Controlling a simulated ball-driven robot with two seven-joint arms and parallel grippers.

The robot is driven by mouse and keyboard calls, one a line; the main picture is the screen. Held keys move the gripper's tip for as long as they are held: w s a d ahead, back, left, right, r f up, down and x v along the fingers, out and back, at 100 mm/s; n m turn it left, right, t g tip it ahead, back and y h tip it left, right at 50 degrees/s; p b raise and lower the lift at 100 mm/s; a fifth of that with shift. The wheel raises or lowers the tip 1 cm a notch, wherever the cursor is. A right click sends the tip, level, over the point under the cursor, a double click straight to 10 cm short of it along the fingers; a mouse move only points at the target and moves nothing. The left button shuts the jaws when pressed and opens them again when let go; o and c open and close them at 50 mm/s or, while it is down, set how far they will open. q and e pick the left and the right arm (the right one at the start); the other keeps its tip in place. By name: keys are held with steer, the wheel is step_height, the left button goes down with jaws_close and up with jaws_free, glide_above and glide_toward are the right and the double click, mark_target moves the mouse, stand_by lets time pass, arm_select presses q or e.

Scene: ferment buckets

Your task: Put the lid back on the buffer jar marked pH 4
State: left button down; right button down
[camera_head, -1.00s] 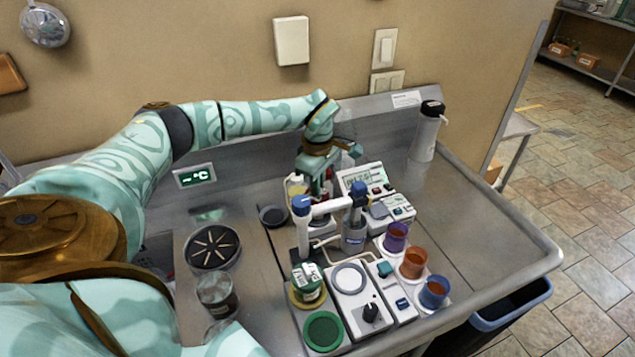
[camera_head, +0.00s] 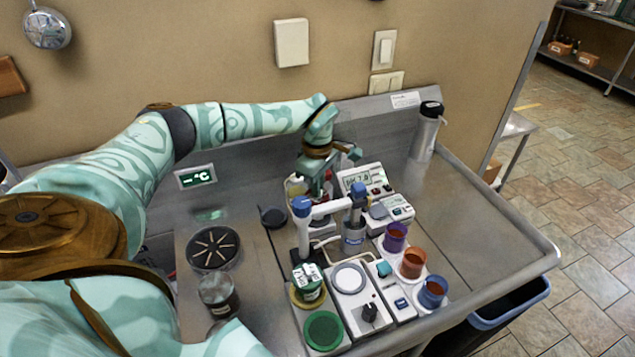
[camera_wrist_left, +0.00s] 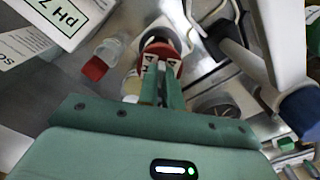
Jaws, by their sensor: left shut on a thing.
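In the left wrist view a red lid (camera_wrist_left: 164,52) with white marks reading 4 sits at the tips of my left gripper (camera_wrist_left: 162,66). The gripper is shut on the lid. In the head view my left gripper (camera_head: 316,188) points down at the back of the bench, behind the white probe arm, and hides most of the lid and jar. My right gripper is not in view.
A white probe arm (camera_head: 330,208) stands close in front of my left gripper. A pH meter (camera_head: 365,180) is to its right. A bottle with a red cap (camera_wrist_left: 94,68) lies beside it in the wrist view. A green-labelled jar (camera_head: 307,280) and coloured cups stand nearer.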

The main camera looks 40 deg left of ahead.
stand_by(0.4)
arm_select(q)
steer(key=c, duration=1)
jaws_free()
steer(key=shift+r, duration=0.1)
step_height(320, 180, up, 7)
steer(key=p, duration=0.7)
jaws_close()
